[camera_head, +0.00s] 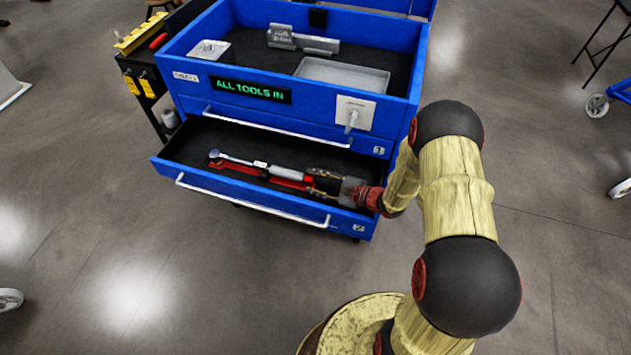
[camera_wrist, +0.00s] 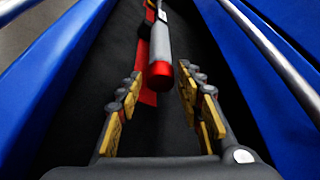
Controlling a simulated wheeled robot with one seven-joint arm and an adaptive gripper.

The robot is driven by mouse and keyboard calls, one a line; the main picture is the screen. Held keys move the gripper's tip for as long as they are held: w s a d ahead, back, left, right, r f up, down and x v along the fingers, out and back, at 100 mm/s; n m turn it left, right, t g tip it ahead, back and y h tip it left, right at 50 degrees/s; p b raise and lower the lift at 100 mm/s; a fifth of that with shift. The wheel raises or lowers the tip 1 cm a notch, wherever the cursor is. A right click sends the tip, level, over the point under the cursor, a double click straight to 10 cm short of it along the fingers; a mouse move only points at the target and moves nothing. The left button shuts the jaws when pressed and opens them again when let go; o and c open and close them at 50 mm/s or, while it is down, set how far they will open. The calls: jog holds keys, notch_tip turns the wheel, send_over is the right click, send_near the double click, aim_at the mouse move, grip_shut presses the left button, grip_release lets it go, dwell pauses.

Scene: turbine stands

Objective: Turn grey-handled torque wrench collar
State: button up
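The torque wrench (camera_head: 250,163) lies in the open lower drawer, with its round head to the left. Its grey handle (camera_wrist: 159,42) ends in a red collar (camera_wrist: 160,75) that faces my gripper. My gripper (camera_head: 312,181) is low over the drawer at the handle's end. In the wrist view its yellow-padded fingers (camera_wrist: 160,78) are spread, with the red collar about midway between their tips. A gap shows on each side of the collar. Whether the collar is level with the fingertips or below them I cannot tell.
A red holder strip (camera_head: 285,182) lies along the wrench. The drawer handle (camera_head: 250,203) and front wall run close beside my arm. Above is the blue cabinet (camera_head: 230,112) with a sign reading "ALL TOOLS IN", a grey tray (camera_head: 343,76) and a metal block (camera_head: 300,40) on top.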

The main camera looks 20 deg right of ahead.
jog(key=shift+o, duration=0.8)
jog(key=shift+s+d, duration=0.15)
jog(key=shift+d, duration=0.05)
jog(key=v, duration=1.1)
jog(key=shift+s+d, duration=0.1)
jog(key=shift+s, duration=0.15)
